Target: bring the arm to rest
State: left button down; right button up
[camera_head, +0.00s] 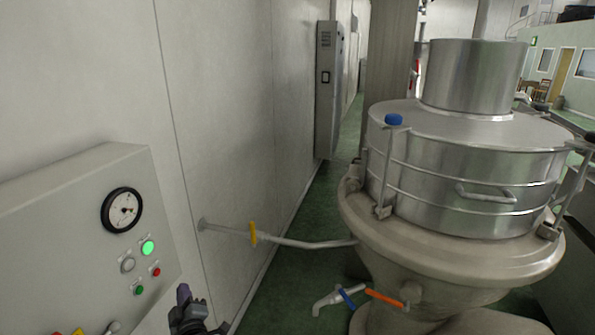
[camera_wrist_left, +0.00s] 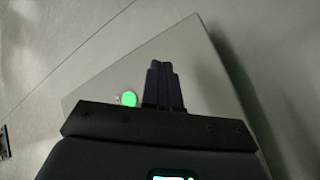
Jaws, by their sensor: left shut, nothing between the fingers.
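My left gripper (camera_head: 186,297) shows at the bottom edge of the head view, just right of the grey control box (camera_head: 50,215). In the left wrist view its two dark fingers (camera_wrist_left: 162,72) are together, with nothing between them. They point over the control box face (camera_wrist_left: 200,50), where a lit green lamp (camera_wrist_left: 128,98) shows beside them. The gripper looks apart from the box, though the exact gap is hard to tell. My right gripper is in neither view.
The control box carries a round gauge (camera_head: 122,210), a lit green lamp (camera_head: 147,247) and small buttons. A pipe with a yellow valve handle (camera_head: 253,233) runs from the wall to a large steel vessel (camera_head: 455,170) at right. Green floor (camera_head: 320,205) lies between.

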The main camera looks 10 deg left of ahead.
pick_arm(q)
jog(key=s+d+f+m+g+h, duration=0.1)
jog(key=s+d+f+m+h, duration=0.15)
jog(key=s+f, duration=0.55)
jog(key=s+d+f+m+h, duration=0.1)
jog(key=s+f+m+h, duration=0.15)
jog(key=s+f, duration=0.55)
jog(key=s+d+f+m+g+h, duration=0.1)
jog(key=s+d+m+g+h, duration=0.45)
jog(key=s+d, duration=0.55)
jog(key=s+d+r+m+g+h+p, duration=0.1)
jog(key=s+d+r+m+g, duration=0.25)
jog(key=s+m, duration=0.6)
notch_tip(320, 180, up, 30)
jog(key=p, duration=2.9)
jog(key=shift+s+n+g, duration=0.3)
jog(key=shift+n, duration=0.1)
